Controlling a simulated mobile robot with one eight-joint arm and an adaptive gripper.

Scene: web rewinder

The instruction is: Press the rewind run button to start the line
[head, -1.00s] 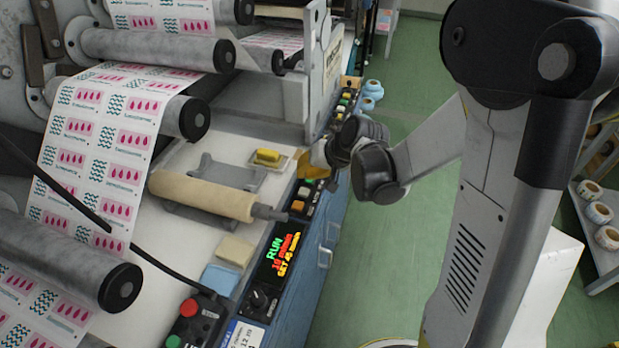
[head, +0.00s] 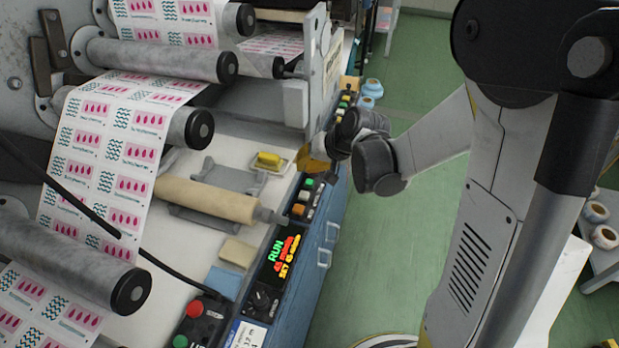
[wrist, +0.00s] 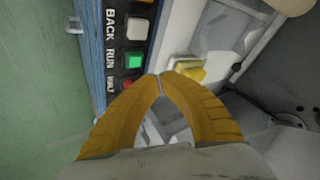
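The green rewind run button (wrist: 134,61) sits on a dark panel strip in the wrist view, level with the printed word RUN, and its face looks bright. It is a small green square in the head view (head: 309,183). My gripper (wrist: 160,76) has its yellow fingertips together with nothing between them. The tips are beside the button, to its right in the wrist view, and do not cover it. The gripper also shows in the head view (head: 317,161), just beyond the button.
A white button (wrist: 137,28) marked BACK and a red button (wrist: 127,84) flank the green one. A yellow block (head: 268,160) lies on the machine bed. A box with red and green buttons (head: 194,322) stands at the near end. Green floor is open alongside.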

